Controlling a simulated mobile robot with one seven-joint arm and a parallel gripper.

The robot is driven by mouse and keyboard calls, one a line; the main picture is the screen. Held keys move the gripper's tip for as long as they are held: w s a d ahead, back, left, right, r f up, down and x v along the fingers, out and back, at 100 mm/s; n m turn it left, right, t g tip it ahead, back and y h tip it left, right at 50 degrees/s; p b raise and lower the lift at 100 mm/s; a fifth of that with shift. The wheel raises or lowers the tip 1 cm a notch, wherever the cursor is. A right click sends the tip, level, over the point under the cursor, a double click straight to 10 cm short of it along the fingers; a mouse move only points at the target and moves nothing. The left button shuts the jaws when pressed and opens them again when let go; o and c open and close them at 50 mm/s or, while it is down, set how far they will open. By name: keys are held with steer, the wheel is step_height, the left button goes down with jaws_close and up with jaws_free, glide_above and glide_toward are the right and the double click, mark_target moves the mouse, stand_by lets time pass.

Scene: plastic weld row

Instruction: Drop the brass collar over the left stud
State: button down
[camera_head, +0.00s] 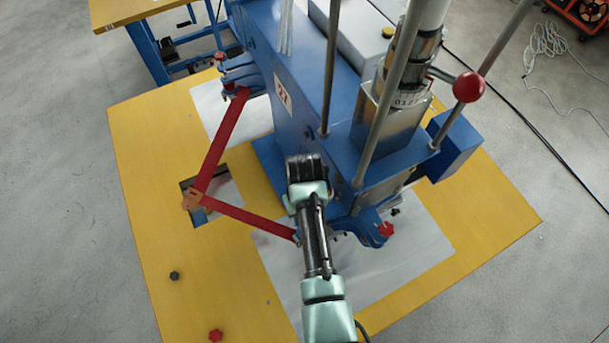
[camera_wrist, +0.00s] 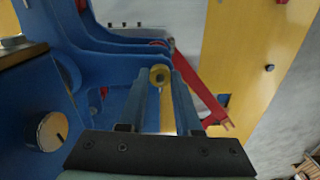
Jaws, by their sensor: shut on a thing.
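The brass collar (camera_wrist: 159,75) is a small yellow ring with a dark hole, held between the tips of my gripper (camera_wrist: 160,84) in the wrist view. Both fingers close on its sides, with the blue machine below and behind it. In the head view my gripper (camera_head: 307,168) shows as a dark block beside the blue machine body; its fingertips and the collar are hidden there. I cannot pick out the left stud with certainty in either view. Small upright bits on a pale plate show beyond the collar in the wrist view, too small to identify.
The blue machine (camera_head: 285,75) with steel columns stands on a yellow table (camera_head: 150,220). A red linkage (camera_head: 222,140) reaches left of my gripper. A red ball handle (camera_head: 468,87) juts out at right. The table's left side is mostly clear except for small knobs (camera_head: 215,335).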

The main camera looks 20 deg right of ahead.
steer(key=shift+c, duration=0.6)
jaws_free()
step_height(320, 180, up, 3)
steer(key=p, duration=0.2)
steer(key=shift+f+p, duration=0.2)
steer(key=shift+p, duration=0.1)
steer(key=shift+r, duration=2.2)
